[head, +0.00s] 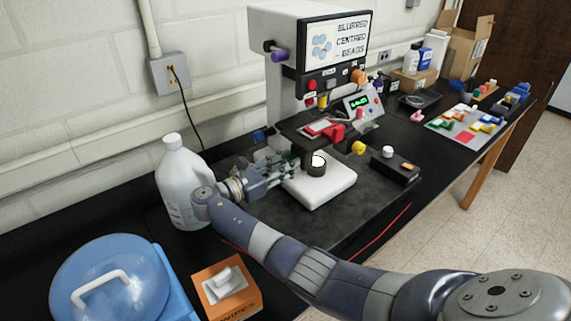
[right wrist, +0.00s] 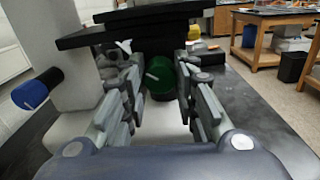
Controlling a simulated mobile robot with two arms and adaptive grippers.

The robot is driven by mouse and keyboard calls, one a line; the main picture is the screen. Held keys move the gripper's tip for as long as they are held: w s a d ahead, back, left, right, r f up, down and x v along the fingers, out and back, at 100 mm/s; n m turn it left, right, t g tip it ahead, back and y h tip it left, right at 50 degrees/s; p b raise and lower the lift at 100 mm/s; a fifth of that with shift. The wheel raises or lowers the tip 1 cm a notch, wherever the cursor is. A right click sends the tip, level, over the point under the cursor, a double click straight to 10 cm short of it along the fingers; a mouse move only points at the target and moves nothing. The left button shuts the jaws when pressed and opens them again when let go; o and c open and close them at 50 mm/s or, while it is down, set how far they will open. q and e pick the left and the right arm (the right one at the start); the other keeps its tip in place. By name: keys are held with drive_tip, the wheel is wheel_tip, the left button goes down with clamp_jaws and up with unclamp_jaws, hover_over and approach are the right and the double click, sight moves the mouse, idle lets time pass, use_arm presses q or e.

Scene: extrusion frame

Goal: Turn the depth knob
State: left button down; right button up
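No label that I can read marks a depth knob. A green round knob-like part (right wrist: 160,75) is in the right wrist view, under the machine's dark overhang. My right gripper (right wrist: 161,82) has its fingers spread on both sides of this part; I cannot tell whether they touch it. In the head view my right gripper (head: 287,163) points right, beside a dark cylinder (head: 317,167) with a pale top on a white block (head: 325,188). A blue knob (right wrist: 32,94) on a black shaft is at the left of the wrist view. A purple knob (head: 279,56) is on the machine's side. My left gripper is not in view.
The machine (head: 272,95) carries an orange knob (head: 358,76). A yellow knob (head: 358,148) and a white knob (head: 388,151) are right of the block. A white jug (head: 180,180) stands close behind my right wrist. A blue-lidded container (head: 85,265) and wipes box (head: 215,295) are nearer.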

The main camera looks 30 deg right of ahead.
drive_tip(key=o, duration=0.4)
drive_tip(key=shift+r, duration=0.1)
drive_tip(key=a, duration=0.7)
drive_tip(key=shift+s+a, duration=0.25)
drive_tip(key=shift+s, duration=0.05)
idle(1.0)
